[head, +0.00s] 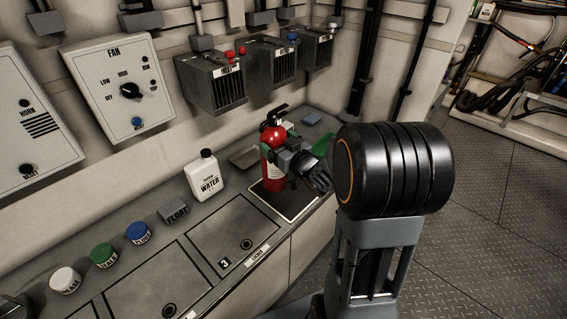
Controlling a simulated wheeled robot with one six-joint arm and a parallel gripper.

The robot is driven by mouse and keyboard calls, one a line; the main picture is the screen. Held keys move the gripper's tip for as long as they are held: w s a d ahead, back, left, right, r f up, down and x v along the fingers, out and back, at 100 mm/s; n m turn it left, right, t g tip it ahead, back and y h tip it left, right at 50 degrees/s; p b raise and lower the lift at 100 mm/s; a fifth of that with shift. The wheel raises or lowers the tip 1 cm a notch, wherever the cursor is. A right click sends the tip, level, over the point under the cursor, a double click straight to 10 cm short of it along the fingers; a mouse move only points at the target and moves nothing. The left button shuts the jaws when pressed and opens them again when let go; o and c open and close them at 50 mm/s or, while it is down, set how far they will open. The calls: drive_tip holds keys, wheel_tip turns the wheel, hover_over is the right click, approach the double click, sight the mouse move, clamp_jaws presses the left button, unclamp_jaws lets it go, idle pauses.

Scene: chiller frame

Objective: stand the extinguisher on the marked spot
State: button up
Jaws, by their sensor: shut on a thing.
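The red fire extinguisher (269,174) stands upright at the right end of the grey counter, with its black handle on top and a pale label on its body. It is over a dark square panel with a light border (290,206), which looks like the marked spot. My gripper (284,158) is shut around the extinguisher's upper body from the right. My arm hides part of its right side. I cannot tell whether its base touches the panel.
A white water bottle (205,176) stands left of the extinguisher. A grey float block (174,212) and several lidded tubs, one with a green lid (102,253), line the counter. A blue block (312,118) lies behind. Wall boxes (212,84) hang above.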

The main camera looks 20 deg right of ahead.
drive_tip(key=w+d+f, duration=0.8)
drive_tip(key=d+f, duration=0.2)
drive_tip(key=f, duration=0.2)
idle(0.5)
drive_tip(key=o, duration=1.6)
drive_tip(key=shift+s+a+f, duration=0.1)
drive_tip(key=shift+s+f, duration=0.05)
drive_tip(key=shift+f, duration=0.1)
drive_tip(key=shift+r, duration=0.1)
